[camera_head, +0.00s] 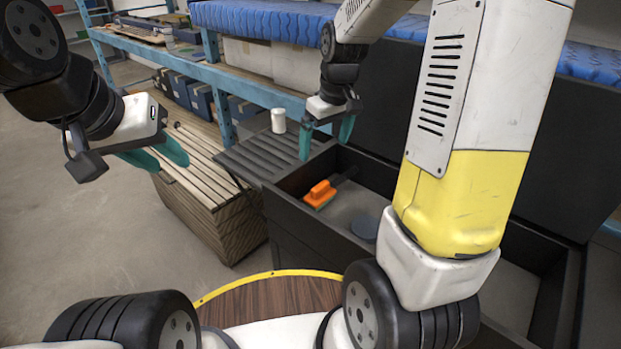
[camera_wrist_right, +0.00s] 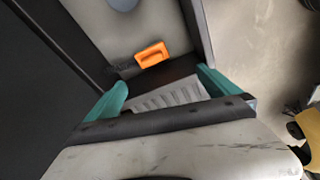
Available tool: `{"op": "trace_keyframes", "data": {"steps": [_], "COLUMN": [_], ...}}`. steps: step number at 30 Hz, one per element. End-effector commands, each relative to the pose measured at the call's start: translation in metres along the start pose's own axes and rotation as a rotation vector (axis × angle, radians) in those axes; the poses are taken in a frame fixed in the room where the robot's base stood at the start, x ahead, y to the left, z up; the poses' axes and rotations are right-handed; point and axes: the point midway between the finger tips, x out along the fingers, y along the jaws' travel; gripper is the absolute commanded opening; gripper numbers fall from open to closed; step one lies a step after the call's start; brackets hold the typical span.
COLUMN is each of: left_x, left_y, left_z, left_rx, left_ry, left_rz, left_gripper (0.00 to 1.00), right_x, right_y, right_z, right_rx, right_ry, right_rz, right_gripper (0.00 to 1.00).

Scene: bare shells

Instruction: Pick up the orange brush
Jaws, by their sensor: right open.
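The orange brush (camera_head: 321,194) lies in the left end of a dark sink basin, its orange part near the front wall and a dark part reaching back. In the right wrist view the brush (camera_wrist_right: 151,55) is beyond the fingertips, between their lines. My right gripper (camera_head: 327,140) is open and empty above the basin, higher than the brush and apart from it; its teal fingers also show in the right wrist view (camera_wrist_right: 160,87). My left gripper (camera_head: 154,160) has teal fingers and is out to the left, over the slatted wooden crate, with nothing seen between its fingers.
A dark sink unit (camera_head: 285,205) has walls around the brush. A round grey disc (camera_head: 364,228) lies on the basin floor. A white cup (camera_head: 278,121) stands on the ribbed drainboard (camera_head: 262,152). A slatted wooden crate (camera_head: 205,172) stands left of it, and blue shelving (camera_head: 262,93) is behind.

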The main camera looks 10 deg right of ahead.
Motion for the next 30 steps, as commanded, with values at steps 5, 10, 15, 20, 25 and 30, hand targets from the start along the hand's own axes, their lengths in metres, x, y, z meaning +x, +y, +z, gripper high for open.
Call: {"op": "trace_keyframes", "data": {"steps": [5,10,15,20,25,30], "left_x": [0.0,0.0,0.0,0.0,0.0,0.0], "left_y": [0.0,0.0,0.0,0.0,0.0,0.0], "left_z": [0.0,0.0,0.0,0.0,0.0,0.0], "left_rx": [0.0,0.0,0.0,0.0,0.0,0.0], "left_ry": [0.0,0.0,0.0,0.0,0.0,0.0], "left_rz": [0.0,0.0,0.0,0.0,0.0,0.0], "left_gripper": [0.36,0.36,0.36,0.36,0.36,0.36], "right_x": [0.079,0.129,0.149,0.166,0.185,0.211], "right_y": [0.019,0.028,0.031,0.03,0.028,0.026], "right_z": [-0.017,-0.021,-0.02,-0.016,-0.012,-0.008], "right_rx": [-0.116,-0.193,-0.222,-0.224,-0.223,-0.223], "right_ry": [-0.115,-0.177,-0.198,-0.201,-0.201,-0.201], "right_rz": [-0.015,-0.026,-0.032,-0.033,-0.033,-0.032], "right_gripper": [1.0,1.0,1.0,1.0,1.0,1.0]}}
